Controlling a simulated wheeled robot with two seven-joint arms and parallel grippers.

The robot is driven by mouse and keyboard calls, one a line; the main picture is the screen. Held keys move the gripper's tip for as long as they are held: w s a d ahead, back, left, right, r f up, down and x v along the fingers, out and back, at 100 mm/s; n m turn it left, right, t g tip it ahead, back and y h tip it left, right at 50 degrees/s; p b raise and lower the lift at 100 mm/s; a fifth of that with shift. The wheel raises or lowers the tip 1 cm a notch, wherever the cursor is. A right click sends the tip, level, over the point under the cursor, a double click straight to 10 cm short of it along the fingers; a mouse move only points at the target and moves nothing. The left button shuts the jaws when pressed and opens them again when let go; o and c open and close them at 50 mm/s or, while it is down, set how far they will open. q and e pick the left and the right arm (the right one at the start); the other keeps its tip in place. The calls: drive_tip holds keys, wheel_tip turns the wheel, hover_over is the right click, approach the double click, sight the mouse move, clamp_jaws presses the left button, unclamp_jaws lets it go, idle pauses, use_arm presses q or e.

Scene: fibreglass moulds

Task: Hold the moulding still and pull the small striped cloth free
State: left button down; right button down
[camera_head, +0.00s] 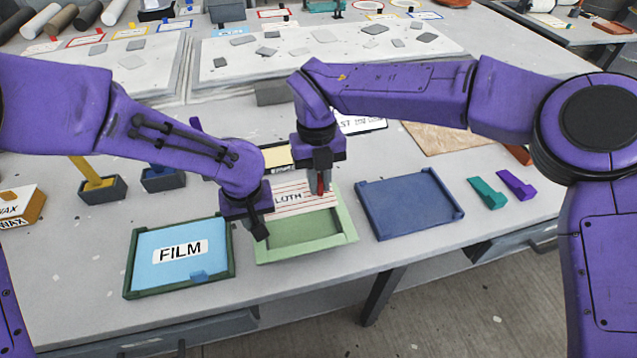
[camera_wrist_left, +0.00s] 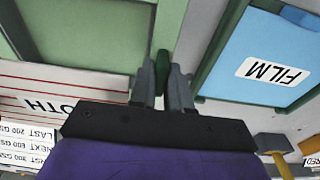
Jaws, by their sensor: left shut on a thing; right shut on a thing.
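The small striped cloth (camera_head: 290,196), white with red lines and a partly hidden label, lies at the moulding's far side. It also shows in the left wrist view (camera_wrist_left: 50,85). My left gripper (camera_head: 262,232) is at the moulding's left edge; in its wrist view the fingers (camera_wrist_left: 163,82) are shut on a darker green part there. My right gripper (camera_head: 321,186) points down at the cloth, shut on its red part.
A dark green tray with blue film (camera_head: 158,248) stands close on the left. An empty blue tray (camera_head: 408,205) stands right, with teal (camera_head: 487,193) and purple (camera_head: 517,184) pieces beyond it. Small dark bins (camera_head: 102,190) stand back left. The table's front edge is near.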

use_arm(q)
drive_tip(key=c, duration=1)
unclamp_jaws()
drive_tip(key=shift+d, duration=0.1)
drive_tip(key=shift+r, duration=0.1)
use_arm(e)
drive_tip(key=shift+s+a, duration=0.15)
use_arm(q)
drive_tip(key=shift+w+r, duration=0.1)
